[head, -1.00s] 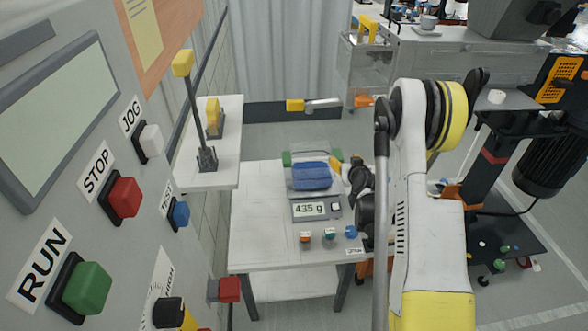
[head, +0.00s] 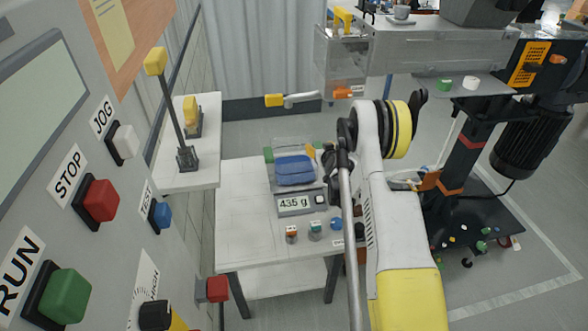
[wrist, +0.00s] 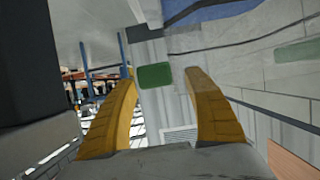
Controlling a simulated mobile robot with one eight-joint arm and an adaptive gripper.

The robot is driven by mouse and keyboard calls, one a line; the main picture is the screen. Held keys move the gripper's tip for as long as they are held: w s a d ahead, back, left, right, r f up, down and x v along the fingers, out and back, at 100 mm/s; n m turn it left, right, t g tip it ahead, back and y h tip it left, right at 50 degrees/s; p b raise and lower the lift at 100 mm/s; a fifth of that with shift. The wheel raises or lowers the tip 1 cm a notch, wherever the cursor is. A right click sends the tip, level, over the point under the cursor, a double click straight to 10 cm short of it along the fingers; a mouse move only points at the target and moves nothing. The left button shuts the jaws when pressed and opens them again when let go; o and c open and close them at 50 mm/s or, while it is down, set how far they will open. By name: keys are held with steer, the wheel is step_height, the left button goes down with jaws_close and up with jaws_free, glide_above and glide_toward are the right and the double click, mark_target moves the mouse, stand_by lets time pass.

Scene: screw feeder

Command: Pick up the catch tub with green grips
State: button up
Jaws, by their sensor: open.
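The catch tub (head: 294,148) is a clear box with blue contents. It stands on a weighing scale (head: 298,204) that reads 435 g. One green grip (head: 268,155) shows on its left side. My gripper (head: 318,147) is at the tub's right side, partly hidden by my arm. In the wrist view my gripper (wrist: 160,74) is open, with two yellow fingers. A green grip (wrist: 156,76) appears between the fingertips, and another green patch (wrist: 298,48) shows at the right. I cannot tell whether the fingers touch the grip.
The scale stands on a white table (head: 245,230) with small colored jars (head: 315,231) at its front. A control panel (head: 60,200) fills the left. A machine (head: 425,70) stands at the back right.

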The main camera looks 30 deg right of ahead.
steer(key=shift+w, duration=0.1)
jaws_close()
steer(key=shift+r, duration=0.1)
stand_by(0.3)
